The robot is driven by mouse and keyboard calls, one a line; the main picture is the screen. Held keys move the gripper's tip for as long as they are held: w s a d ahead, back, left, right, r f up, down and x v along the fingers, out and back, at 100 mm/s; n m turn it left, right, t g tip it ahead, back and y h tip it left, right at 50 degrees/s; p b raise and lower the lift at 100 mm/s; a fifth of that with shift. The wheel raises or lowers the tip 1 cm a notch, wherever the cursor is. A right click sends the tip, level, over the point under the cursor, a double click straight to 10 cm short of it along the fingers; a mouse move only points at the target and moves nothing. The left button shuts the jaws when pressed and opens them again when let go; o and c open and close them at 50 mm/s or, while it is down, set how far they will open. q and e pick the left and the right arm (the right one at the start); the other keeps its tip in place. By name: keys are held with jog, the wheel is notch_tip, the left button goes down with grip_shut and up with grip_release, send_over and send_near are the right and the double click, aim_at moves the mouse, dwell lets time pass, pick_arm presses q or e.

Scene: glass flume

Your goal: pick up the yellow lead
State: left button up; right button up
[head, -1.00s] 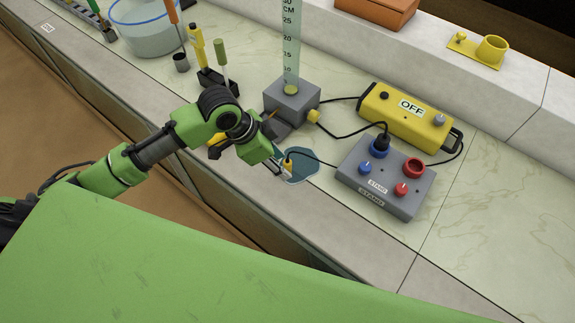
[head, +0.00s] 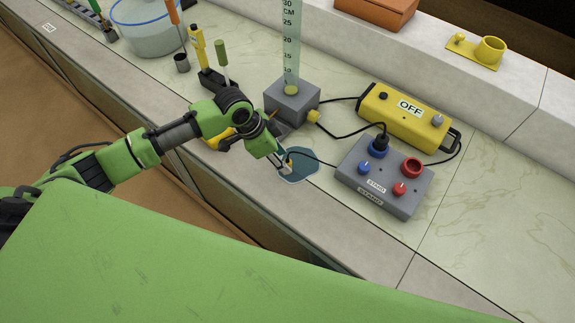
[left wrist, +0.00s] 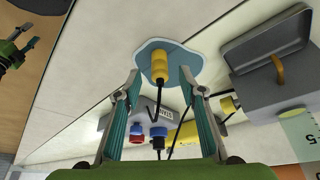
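The yellow lead shows in the left wrist view as a yellow plug (left wrist: 159,65) with a black cable, over a blue-grey puddle-shaped patch (left wrist: 184,57) on the bench. In the head view the patch (head: 303,165) lies left of the grey box with sockets, and the plug is mostly hidden by my gripper. My left gripper (left wrist: 159,80) is open, with one finger on either side of the plug and visible gaps to both. In the head view the left gripper (head: 284,166) reaches down at the patch's left edge.
The grey socket box (head: 386,177) has blue and red sockets; a black plug sits in one. Behind stand a yellow OFF box (head: 405,116) and a grey block (head: 292,102) with an upright scale (head: 291,45). Black cables loop between them. The right bench is clear.

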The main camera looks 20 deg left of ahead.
pick_arm(q)
jog(key=shift+p+x, duration=0.55)
jog(key=shift+x, duration=1.85)
grip_shut()
jog(key=shift+r, duration=0.1)
